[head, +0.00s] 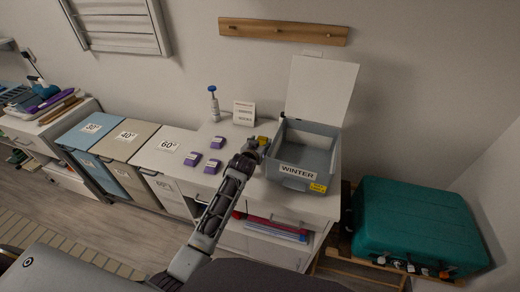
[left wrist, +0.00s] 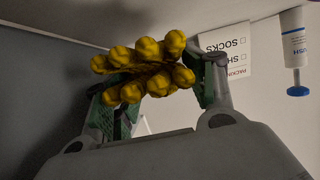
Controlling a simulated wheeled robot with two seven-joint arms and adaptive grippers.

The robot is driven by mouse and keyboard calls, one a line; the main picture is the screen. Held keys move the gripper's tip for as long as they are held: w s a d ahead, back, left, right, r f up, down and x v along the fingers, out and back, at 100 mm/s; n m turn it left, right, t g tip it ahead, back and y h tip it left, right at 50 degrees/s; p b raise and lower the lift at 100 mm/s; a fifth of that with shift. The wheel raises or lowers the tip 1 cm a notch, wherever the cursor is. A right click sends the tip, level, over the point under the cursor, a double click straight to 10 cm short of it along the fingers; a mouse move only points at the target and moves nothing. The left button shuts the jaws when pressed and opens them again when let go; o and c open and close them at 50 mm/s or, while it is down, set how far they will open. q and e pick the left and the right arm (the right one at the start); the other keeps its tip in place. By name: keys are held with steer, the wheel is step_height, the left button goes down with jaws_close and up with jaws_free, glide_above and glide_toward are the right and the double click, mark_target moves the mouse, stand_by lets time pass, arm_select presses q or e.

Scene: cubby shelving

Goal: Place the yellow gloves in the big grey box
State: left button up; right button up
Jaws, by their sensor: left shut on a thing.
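The yellow gloves (left wrist: 145,68) are a bumpy yellow bundle between the fingers of my left gripper (left wrist: 155,85), which is shut on them. In the head view my left gripper (head: 256,149) is just left of the big grey box (head: 303,166), close to its left wall, and the gloves (head: 262,140) show only as a small yellow patch there. The box is labelled WINTER, its lid (head: 321,88) is raised, and its inside looks empty. I cannot tell whether gripper or gloves touch the box wall. My right gripper is not in view.
Several small purple items (head: 212,166) lie on the white cabinet top left of my gripper. A packing card (head: 244,113) and a blue-capped bottle (head: 214,105) stand behind. Labelled laundry bins (head: 130,138) are to the left, a teal suitcase (head: 415,225) to the right.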

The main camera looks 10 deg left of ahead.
arm_select(q)
steer(key=shift+f, duration=1.25)
steer(key=shift+f, duration=0.1)
steer(key=o, duration=0.8)
steer(key=shift+s, duration=0.1)
steer(key=shift+v, duration=3.65)
